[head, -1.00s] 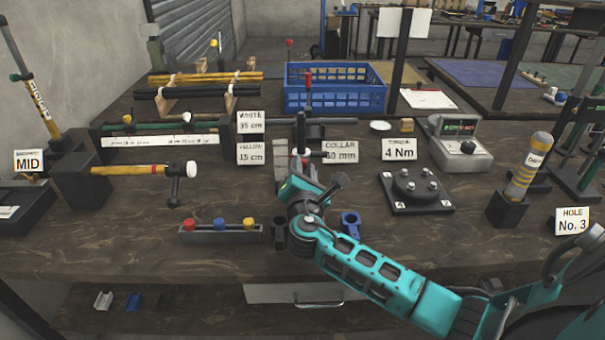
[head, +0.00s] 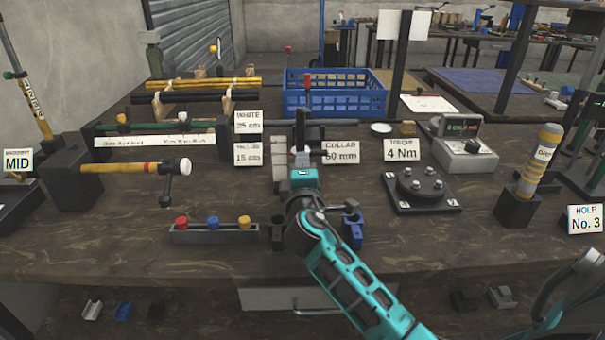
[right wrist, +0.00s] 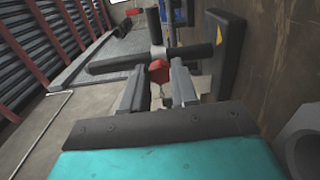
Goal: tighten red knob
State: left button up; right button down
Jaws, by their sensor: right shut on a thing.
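The red knob (right wrist: 159,71) shows in the right wrist view between the two grey fingers of my right gripper (right wrist: 158,82). The fingers are shut on it, just in front of a dark crossbar with a pale metal collar. In the head view my right gripper (head: 303,165) reaches in to the dark upright fixture (head: 301,132) at the middle of the bench. There the gripped knob is hidden by the gripper and the fixture. My left gripper is not in view.
A tray with red, blue and yellow knobs (head: 212,232) lies left of my right arm. A blue holder (head: 352,230) stands close to its right. A flange plate (head: 420,190) and a torque readout box (head: 462,150) are further right. A blue crate (head: 335,100) stands behind.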

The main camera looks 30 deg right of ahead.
jog(key=shift+f+m, duration=0.1)
jog(key=shift+m, duration=0.5)
jog(key=shift+m+b, duration=0.4)
jog(key=c, duration=0.9)
grip_release()
jog(key=shift+o, duration=0.2)
jog(key=v, duration=1.2)
jog(key=shift+s, duration=0.1)
jog(key=shift+s+a, duration=0.2)
jog(key=shift+s, duration=0.2)
